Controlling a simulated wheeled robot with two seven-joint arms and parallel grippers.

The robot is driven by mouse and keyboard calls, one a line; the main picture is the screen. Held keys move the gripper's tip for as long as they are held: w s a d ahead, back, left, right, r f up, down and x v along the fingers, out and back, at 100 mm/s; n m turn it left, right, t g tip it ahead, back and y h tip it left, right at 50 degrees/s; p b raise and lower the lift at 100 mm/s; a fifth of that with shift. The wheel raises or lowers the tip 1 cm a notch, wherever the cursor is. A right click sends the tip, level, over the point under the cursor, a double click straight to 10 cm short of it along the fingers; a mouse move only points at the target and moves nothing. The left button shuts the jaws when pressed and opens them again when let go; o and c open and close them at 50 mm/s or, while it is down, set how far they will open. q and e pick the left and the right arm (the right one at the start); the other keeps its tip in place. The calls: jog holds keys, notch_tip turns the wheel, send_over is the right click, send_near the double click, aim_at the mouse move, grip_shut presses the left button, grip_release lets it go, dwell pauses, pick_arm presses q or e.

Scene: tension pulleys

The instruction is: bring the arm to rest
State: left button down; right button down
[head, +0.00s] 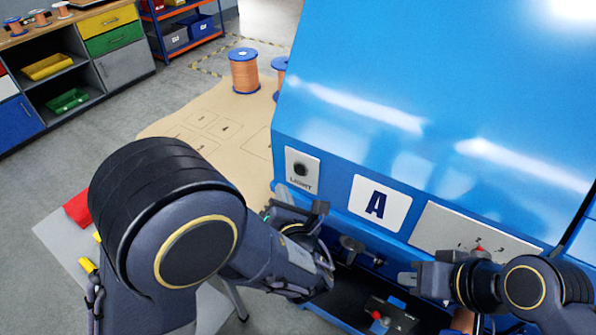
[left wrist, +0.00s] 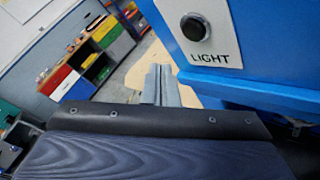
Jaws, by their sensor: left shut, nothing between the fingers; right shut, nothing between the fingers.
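My left gripper (head: 283,192) is beside the lower left corner of the blue machine (head: 400,90), just below its LIGHT switch plate (head: 302,170). In the left wrist view its fingers (left wrist: 162,85) are together with nothing between them, and the LIGHT plate (left wrist: 205,32) is to their upper right. My right gripper (head: 407,281) is shut and empty in front of the machine's dark lower opening, below the grey panel (head: 470,240). My left forearm hides part of the floor and table behind it.
A white plate marked A (head: 380,204) is on the machine's front. A small red-knobbed part (head: 380,316) sits in the opening below. Copper spools (head: 244,70) stand on a tan surface (head: 215,115) behind. Cabinets (head: 75,60) line the far left.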

pick_arm(q)
jog(key=shift+s+a, duration=0.4)
jog(key=shift+s, duration=0.15)
